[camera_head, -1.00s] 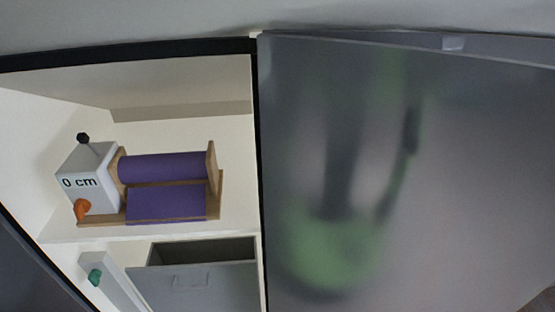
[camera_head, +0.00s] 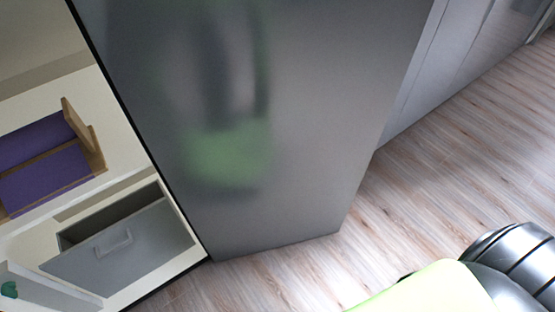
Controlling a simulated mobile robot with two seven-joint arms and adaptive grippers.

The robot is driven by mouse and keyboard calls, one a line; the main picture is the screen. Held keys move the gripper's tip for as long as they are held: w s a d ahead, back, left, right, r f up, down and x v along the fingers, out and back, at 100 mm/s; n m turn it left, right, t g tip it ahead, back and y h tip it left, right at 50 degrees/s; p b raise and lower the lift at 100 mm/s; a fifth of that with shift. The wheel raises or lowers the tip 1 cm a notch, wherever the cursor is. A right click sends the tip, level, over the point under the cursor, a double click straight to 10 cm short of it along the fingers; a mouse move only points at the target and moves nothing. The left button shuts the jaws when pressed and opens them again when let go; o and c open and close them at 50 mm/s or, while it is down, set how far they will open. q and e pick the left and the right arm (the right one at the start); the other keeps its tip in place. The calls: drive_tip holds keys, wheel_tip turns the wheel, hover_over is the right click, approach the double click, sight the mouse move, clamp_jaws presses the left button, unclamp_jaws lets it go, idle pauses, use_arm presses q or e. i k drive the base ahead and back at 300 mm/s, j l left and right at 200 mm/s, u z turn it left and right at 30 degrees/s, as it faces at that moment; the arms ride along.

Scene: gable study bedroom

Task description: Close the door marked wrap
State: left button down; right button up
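A large grey glossy door (camera_head: 290,110) stands open, hinged at the right side of a cabinet opening. It fills the middle of the view and mirrors a blurred green and dark shape. No "wrap" marking is readable on the side I see. The cabinet interior (camera_head: 125,130) is exposed on the left. Part of my arm, green and black, shows at the bottom right. Neither of my grippers is in view.
Wooden floor (camera_head: 460,170) is clear right of the door.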

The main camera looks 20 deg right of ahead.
sight(265, 120)
drive_tip(key=k+j+u, duration=0.1)
drive_tip(key=k+u, duration=0.2)
drive_tip(key=k, duration=0.2)
drive_tip(key=k+j+u, duration=0.3)
drive_tip(key=k, duration=0.2)
drive_tip(key=l+u, duration=0.2)
drive_tip(key=u, duration=1.75)
drive_tip(key=k+l+u, duration=0.2)
drive_tip(key=k+l, duration=0.35)
drive_tip(key=l, duration=0.25)
drive_tip(key=k+l+u, duration=0.2)
drive_tip(key=k+l, duration=0.35)
drive_tip(key=l, duration=0.15)
drive_tip(key=k+l, duration=0.7)
drive_tip(key=l, duration=0.15)
drive_tip(key=k+l, duration=0.9)
drive_tip(key=l, duration=0.2)
drive_tip(key=k+l, duration=0.15)
drive_tip(key=l, duration=0.25)
drive_tip(key=k+l, duration=0.2)
drive_tip(key=l, duration=0.15)
drive_tip(key=k+l, duration=0.15)
drive_tip(key=l, duration=0.25)
